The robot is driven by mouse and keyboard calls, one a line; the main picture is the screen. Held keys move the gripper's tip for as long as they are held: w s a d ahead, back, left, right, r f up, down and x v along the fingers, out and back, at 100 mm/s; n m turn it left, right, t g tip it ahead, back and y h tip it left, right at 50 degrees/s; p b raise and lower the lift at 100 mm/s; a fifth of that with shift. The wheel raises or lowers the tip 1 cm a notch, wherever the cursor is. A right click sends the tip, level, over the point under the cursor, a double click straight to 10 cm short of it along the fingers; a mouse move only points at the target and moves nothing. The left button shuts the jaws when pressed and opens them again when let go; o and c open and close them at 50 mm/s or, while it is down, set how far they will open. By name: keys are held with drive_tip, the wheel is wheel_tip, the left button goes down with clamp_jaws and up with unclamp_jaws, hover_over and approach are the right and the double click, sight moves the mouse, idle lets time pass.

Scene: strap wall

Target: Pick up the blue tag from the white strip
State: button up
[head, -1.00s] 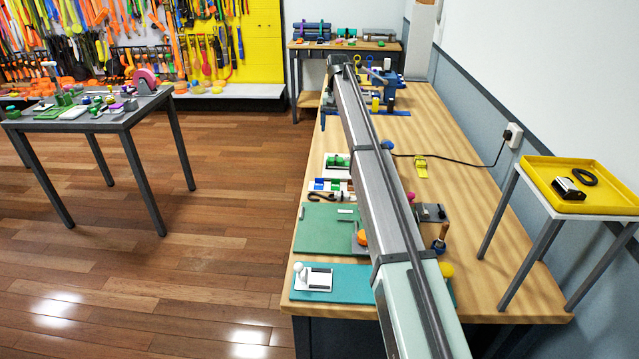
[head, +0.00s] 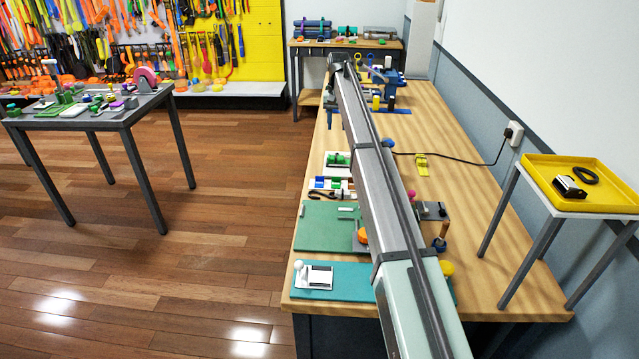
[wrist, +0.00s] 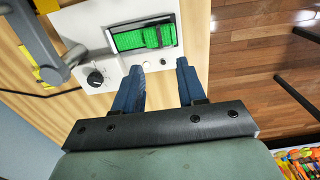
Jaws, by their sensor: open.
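A white strip (head: 329,189) with small coloured tags lies on the left side of the long wooden bench in the head view, just in front of a white panel with a green part (head: 338,160). A small blue tag (head: 319,183) seems to be on the strip; the details are too small to be sure. In the wrist view my gripper (wrist: 160,68) is open, its two blue fingers apart with nothing between them. They point towards a white panel with a green part and black knob (wrist: 95,77). The tag and strip do not show in the wrist view.
My arm covers the bench's middle. A green mat (head: 325,228) and a teal board with a white block (head: 313,277) lie in front of the strip. A grey bracket (wrist: 35,40) stands beside the panel. A yellow tray (head: 590,190) stands right; floor is open left.

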drive_tip(key=c, duration=0.4)
drive_tip(key=m, duration=1.8)
hover_over(319, 182)
drive_tip(key=f, duration=0.9)
drive_tip(key=shift+w+a, duration=0.1)
drive_tip(key=shift+w, duration=0.2)
drive_tip(key=shift+w+d+f, duration=0.1)
drive_tip(key=shift+f, duration=1.2)
drive_tip(key=shift+w+d+f, duration=0.1)
drive_tip(key=shift+f, duration=1.2)
